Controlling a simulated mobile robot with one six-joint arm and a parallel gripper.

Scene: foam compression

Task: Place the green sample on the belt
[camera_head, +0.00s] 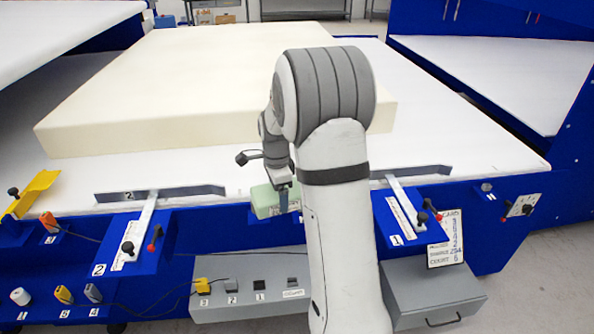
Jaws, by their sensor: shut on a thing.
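The green sample (264,201) is a pale green block, held by my gripper (283,199) near the front edge of the belt. My gripper is shut on its right part, and my arm hides some of that side. The belt (455,183) is the wide white surface behind the blue front panel. The sample overlaps the belt's front edge in the picture. I cannot tell whether it touches the surface.
A large cream foam slab (180,85) covers much of the belt. Metal guide bars (165,193) run along the front edge, with levers. A grey switch box (245,285) and a grey drawer (430,295) stand in front. Bare belt shows at the right.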

